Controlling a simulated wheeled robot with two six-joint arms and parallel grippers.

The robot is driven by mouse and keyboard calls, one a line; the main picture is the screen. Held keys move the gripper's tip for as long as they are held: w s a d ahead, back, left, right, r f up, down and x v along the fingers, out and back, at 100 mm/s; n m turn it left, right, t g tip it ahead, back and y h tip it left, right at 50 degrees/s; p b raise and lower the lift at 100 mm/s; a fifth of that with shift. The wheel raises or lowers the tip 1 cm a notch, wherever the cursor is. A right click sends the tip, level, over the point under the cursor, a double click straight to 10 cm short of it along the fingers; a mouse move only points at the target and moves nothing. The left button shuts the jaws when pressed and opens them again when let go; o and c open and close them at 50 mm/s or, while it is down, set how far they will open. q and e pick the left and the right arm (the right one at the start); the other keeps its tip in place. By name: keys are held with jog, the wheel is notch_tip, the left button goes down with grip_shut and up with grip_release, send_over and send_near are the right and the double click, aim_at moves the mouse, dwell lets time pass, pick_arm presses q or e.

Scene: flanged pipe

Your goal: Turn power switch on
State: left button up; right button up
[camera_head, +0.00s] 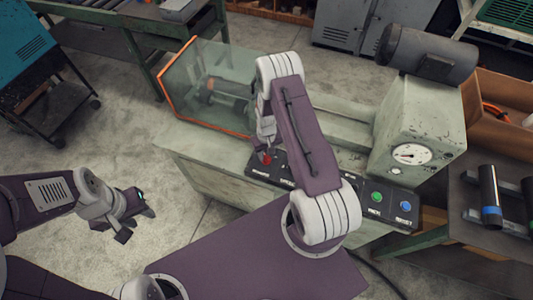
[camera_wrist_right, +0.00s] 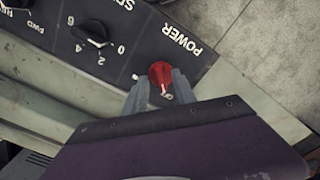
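The red power switch knob (camera_wrist_right: 160,73) is beside the printed word POWER on the dark control panel (camera_wrist_right: 135,38). In the head view, the red knob (camera_head: 266,158) shows at the panel's left end, just below my right wrist. My right gripper (camera_wrist_right: 161,77) has its two grey fingers spread, one on each side of the knob. I cannot tell whether the fingertips touch it. A small white mark shows between the fingers just below the knob. In the head view, my right arm hides the right fingers. My left gripper (camera_head: 137,222) is open and empty above the floor at left.
A black dial (camera_wrist_right: 92,33) sits near the power knob. Green (camera_head: 376,196) and blue (camera_head: 405,205) buttons sit at the panel's right end. A clear guard (camera_head: 210,85) with an orange edge stands behind. My right forearm covers the panel's middle. Floor around my left gripper is clear.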

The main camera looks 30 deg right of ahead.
jog(key=shift+f, duration=0.25)
jog(key=shift+w+a+f, duration=0.1)
jog(key=shift+c, duration=0.3)
grip_shut()
